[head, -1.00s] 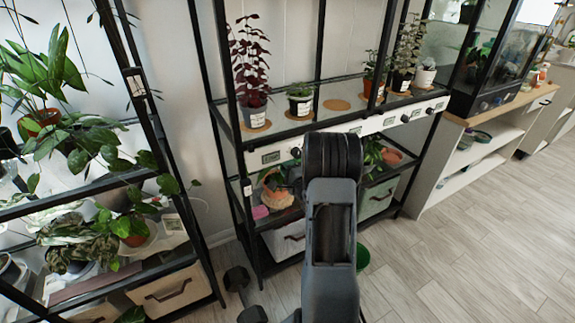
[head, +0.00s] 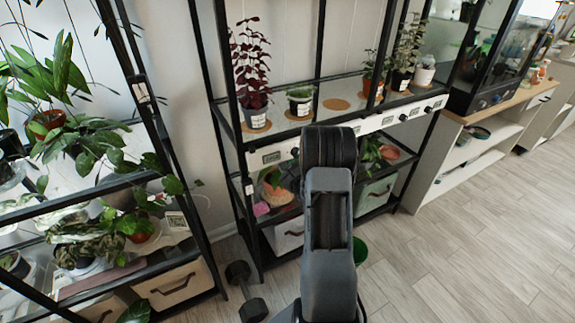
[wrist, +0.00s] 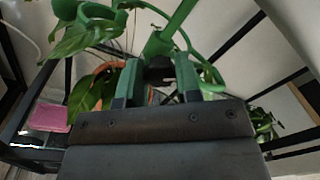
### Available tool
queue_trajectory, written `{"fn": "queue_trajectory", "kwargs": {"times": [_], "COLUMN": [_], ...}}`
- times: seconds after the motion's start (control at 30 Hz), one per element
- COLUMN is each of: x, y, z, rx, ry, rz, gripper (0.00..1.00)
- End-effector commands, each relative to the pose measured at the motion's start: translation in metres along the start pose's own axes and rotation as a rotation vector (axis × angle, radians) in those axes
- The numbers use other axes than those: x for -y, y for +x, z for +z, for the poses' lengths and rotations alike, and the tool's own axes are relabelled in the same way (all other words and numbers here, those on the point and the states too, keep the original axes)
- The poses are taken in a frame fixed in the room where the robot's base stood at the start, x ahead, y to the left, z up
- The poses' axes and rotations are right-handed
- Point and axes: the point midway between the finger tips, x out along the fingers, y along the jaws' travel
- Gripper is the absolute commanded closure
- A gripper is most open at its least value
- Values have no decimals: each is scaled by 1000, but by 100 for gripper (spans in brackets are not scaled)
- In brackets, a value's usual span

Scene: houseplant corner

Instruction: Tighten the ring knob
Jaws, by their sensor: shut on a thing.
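In the wrist view, my gripper (wrist: 157,84) has its two fingers closed around a small dark knob (wrist: 160,74). The knob sits at the base of a green support (wrist: 160,45) whose thin arms branch upward and curve among the leaves. An orange pot (wrist: 108,68) shows behind the left finger, partly hidden by leaves. In the head view my arm hides the gripper and the knob. The orange pot (head: 275,194) there stands on the lower shelf, left of my arm. I cannot tell how tight the knob is.
A pink block (wrist: 52,116) lies left of the pot. The black shelf frame (head: 246,200) stands close around my arm. Labelled pots, including a dark red plant (head: 252,70), stand on the shelf above. A dumbbell (head: 245,292) lies on the floor. Open floor (head: 470,230) is at the right.

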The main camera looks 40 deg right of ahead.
Motion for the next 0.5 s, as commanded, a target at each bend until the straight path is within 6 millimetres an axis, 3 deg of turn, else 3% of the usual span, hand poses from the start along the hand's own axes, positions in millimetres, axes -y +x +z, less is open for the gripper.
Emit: {"fn": "queue_trajectory", "kwargs": {"times": [0.5], "x": [1], "y": [0], "z": [0], "rx": [-2], "ry": [51], "rz": [-2], "gripper": [92]}}
